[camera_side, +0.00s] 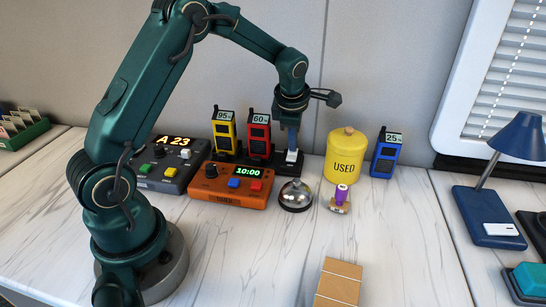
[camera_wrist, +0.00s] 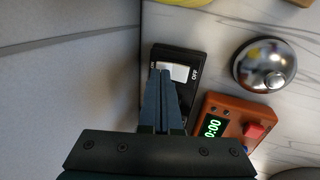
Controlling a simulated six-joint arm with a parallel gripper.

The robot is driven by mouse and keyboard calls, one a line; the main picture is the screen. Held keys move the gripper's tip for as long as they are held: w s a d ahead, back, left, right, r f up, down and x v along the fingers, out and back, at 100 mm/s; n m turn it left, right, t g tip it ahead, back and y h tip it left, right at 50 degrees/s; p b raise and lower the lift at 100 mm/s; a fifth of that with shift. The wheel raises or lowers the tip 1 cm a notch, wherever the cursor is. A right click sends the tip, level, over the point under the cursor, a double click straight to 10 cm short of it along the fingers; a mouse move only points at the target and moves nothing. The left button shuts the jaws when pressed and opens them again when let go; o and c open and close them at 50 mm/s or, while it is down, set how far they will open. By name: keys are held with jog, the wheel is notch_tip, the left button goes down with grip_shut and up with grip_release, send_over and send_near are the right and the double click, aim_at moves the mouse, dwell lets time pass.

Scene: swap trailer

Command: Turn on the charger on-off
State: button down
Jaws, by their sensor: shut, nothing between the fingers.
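The charger is a black base (camera_wrist: 192,57) with a white on-off switch (camera_wrist: 180,73) at its end. The word OFF reads on the right side of the switch in the wrist view; the marking on its other side is mostly hidden by my fingers. My gripper (camera_wrist: 161,73) is shut and empty, with its tips over the switch's left side. I cannot tell whether they touch it. In the side view, the gripper (camera_side: 291,147) points down at the switch (camera_side: 291,156). A yellow radio (camera_side: 224,131) reading 95 and a red radio (camera_side: 259,135) reading 60 stand in the charger.
An orange timer (camera_side: 229,187) showing 10:00 and a silver bell (camera_side: 295,195) stand in front. A yellow USED canister (camera_side: 347,157) and a blue radio (camera_side: 386,154) reading 25 are to the right. A dark box showing A 23 (camera_side: 169,165) is left.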

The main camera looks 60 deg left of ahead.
jog(key=shift+w+f, duration=0.1)
jog(key=shift+f, duration=0.2)
jog(key=shift+a, duration=0.1)
jog(key=shift+w+a+f, duration=0.1)
jog(key=shift+f, duration=0.1)
dwell(0.3)
jog(key=shift+s+d+r, duration=0.1)
jog(key=shift+s+d, duration=0.5)
jog(key=v, duration=1.4)
